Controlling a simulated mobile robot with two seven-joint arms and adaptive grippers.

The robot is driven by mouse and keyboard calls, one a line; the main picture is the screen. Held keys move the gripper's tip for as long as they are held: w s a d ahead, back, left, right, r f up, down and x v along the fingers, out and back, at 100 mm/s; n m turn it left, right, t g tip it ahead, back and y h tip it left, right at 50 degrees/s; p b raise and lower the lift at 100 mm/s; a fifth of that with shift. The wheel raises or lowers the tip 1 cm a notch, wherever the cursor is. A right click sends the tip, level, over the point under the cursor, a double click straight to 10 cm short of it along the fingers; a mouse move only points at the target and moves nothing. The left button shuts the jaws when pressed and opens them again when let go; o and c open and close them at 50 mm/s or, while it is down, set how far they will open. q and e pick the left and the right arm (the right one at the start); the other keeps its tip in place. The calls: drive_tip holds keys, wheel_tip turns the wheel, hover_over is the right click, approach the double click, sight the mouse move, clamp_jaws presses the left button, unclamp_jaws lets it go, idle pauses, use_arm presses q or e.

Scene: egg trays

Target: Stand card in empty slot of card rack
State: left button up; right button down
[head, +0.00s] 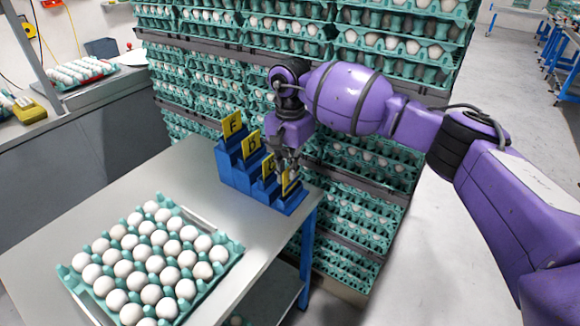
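The blue stepped card rack (238,172) stands at the far right corner of the grey table. Yellow cards stand on its steps: one marked F (232,124) on the highest step, one marked D (252,145) below it, and a third card (268,168) partly hidden. A fourth yellow card (290,183) is at the lowest, rightmost step, upright and slightly tilted. My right gripper (285,161) points down right above this fourth card, its fingers at the card's top edge. Whether the fingers grip it is too small to tell. My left gripper is not in view.
A teal tray of white eggs (232,252) lies on the near part of the table (130,188). Stacked teal egg trays (200,80) rise close behind the rack. The table between tray and rack is clear.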

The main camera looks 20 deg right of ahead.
sight(290, 190)
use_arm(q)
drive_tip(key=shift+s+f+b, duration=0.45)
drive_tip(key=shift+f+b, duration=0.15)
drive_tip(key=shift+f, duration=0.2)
use_arm(e)
drive_tip(key=shift+f, duration=1.55)
drive_tip(key=c, duration=1.9)
unclamp_jaws()
drive_tip(key=shift+o, duration=0.2)
drive_tip(key=shift+r, duration=0.1)
